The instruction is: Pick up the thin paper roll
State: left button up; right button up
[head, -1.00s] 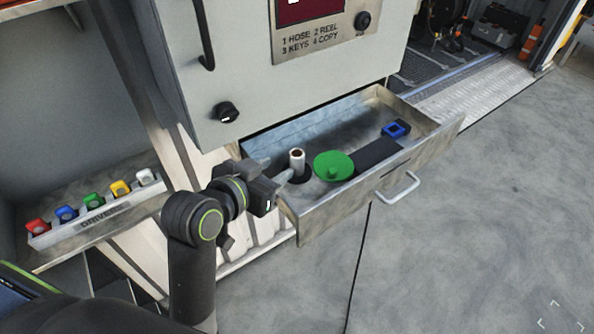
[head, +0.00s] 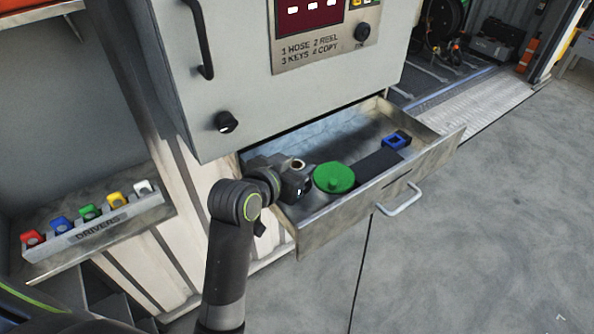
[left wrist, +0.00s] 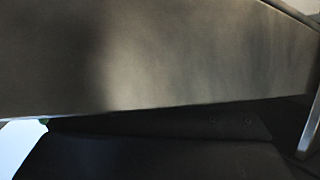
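The thin paper roll stands upright in the left end of the open drawer. In the head view only its top (head: 298,163) shows, a pale ring with a brown core. My left gripper (head: 299,174) is low in the drawer at the roll, with its dark body in front of the roll's lower part. The fingers are hidden, so I cannot tell whether they are open or closed on it. In the left wrist view a grey metal panel, seemingly the drawer front (left wrist: 180,55), fills the upper part; the roll does not show there. My right gripper is not in view.
A blue square piece (head: 396,140) lies at the drawer's right end. The drawer (head: 345,220) has a front handle (head: 400,200).

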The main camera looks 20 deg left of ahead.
pick_arm(q)
jog(key=shift+c, duration=0.2)
jog(key=c, duration=0.7)
